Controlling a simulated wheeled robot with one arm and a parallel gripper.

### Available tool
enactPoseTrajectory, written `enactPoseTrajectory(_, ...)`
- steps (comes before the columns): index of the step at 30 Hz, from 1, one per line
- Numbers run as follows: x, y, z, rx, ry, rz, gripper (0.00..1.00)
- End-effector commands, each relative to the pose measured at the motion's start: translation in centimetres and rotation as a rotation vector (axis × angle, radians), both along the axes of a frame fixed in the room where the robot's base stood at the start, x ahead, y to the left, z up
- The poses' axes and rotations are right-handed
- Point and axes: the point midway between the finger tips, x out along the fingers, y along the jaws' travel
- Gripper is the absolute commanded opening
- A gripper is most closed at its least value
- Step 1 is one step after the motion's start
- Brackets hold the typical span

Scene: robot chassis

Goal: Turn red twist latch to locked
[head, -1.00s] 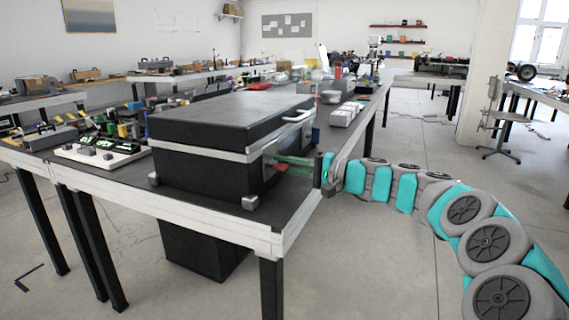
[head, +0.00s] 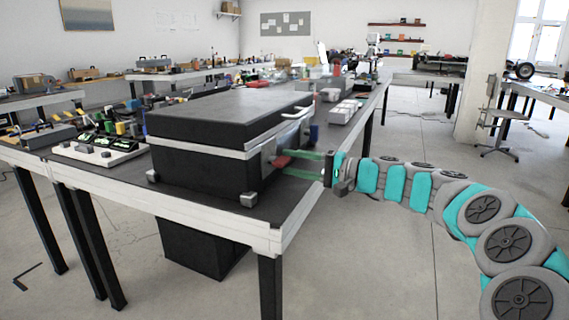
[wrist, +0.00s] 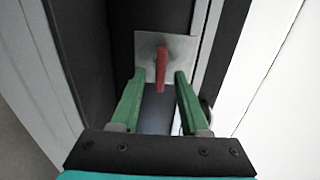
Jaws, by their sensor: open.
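A large black case (head: 205,170) with silver trim stands on the workbench, its lid down. The red twist latch (head: 282,161) is on the case's right-hand side. In the wrist view the red latch (wrist: 161,68) is a narrow handle on a square silver plate (wrist: 147,46), running nearly along the line of the fingers with a slight tilt. My gripper (head: 291,166) is at that side of the case. In the wrist view its green fingers (wrist: 158,77) are open, one on each side of the latch's near end, with gaps visible. Whether the fingertips reach the latch's depth is unclear.
A pale handle (head: 298,113) sticks out from the lid's edge above the latch. A metal corner foot (head: 249,199) is at the case's near bottom corner. The bench edge (head: 285,228) is close by, with open floor to the right.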

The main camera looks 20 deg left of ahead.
Motion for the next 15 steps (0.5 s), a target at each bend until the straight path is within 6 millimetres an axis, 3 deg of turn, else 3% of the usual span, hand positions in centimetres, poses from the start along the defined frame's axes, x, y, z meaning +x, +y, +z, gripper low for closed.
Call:
enactPoseTrajectory(6,-0.1,-3.5,-0.1,0.001,0.0,-0.003,0.45)
enactPoseTrajectory(15,-0.4,-5.0,-0.1,0.0,0.0,0.001,0.45)
